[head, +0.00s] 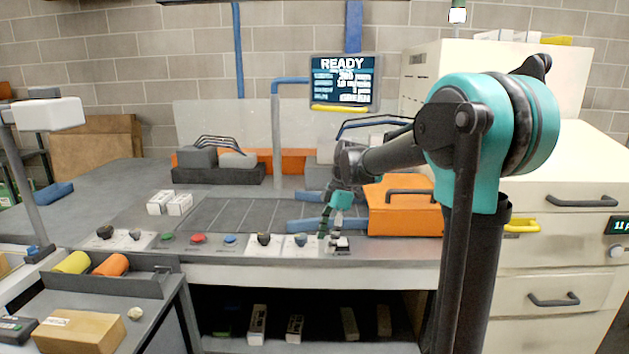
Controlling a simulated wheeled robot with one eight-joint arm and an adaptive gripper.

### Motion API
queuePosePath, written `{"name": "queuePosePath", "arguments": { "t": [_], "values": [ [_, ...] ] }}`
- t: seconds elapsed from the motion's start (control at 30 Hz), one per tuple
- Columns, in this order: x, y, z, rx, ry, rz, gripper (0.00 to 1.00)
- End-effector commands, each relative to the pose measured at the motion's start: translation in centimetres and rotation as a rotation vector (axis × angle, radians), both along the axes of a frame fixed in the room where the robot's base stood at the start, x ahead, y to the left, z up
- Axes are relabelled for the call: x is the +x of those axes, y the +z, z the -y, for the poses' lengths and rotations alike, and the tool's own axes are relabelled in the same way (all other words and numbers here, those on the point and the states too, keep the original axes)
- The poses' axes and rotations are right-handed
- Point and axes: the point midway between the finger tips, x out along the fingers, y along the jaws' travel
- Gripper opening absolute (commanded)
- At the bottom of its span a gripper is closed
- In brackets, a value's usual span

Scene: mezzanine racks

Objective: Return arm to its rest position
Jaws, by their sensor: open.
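My arm rises at the right of the head view and reaches left over the workbench (400,248). My gripper (333,236) hangs pointing down at the bench's front edge, over the right end of the row of knobs and buttons. Its fingers are small in the picture. It is open, and I see nothing held in it. Whether its tips touch the small switch (341,244) there cannot be told. An orange box (405,212) with a dark handle stands just right of my gripper.
A screen (343,82) reading READY hangs behind the arm. Cream drawer cabinets (560,240) stand at the right, close to my arm. A red button (198,238) and several knobs line the bench front. A grey cart (95,318) with yellow and orange rolls is at lower left.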

Motion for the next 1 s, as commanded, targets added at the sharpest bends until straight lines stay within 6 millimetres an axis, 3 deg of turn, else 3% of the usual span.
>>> {"name": "queuePosePath", "arguments": {
  "t": [0.27, 0.5, 0.7, 0.83, 1.0],
  "values": [
    [-4.8, -4.1, 4.9, -0.081, -0.507, 0.024, 0.59],
    [-11.3, -9.5, 10.3, -0.094, -1.138, 0.067, 0.59],
    [-16.6, -13.4, 13.7, -0.032, -1.597, 0.097, 0.59],
    [-18.9, -15.1, 15.0, 0.014, -1.784, 0.106, 0.59],
    [-19.9, -15.9, 15.6, 0.043, -1.883, 0.109, 0.59]
  ]
}}
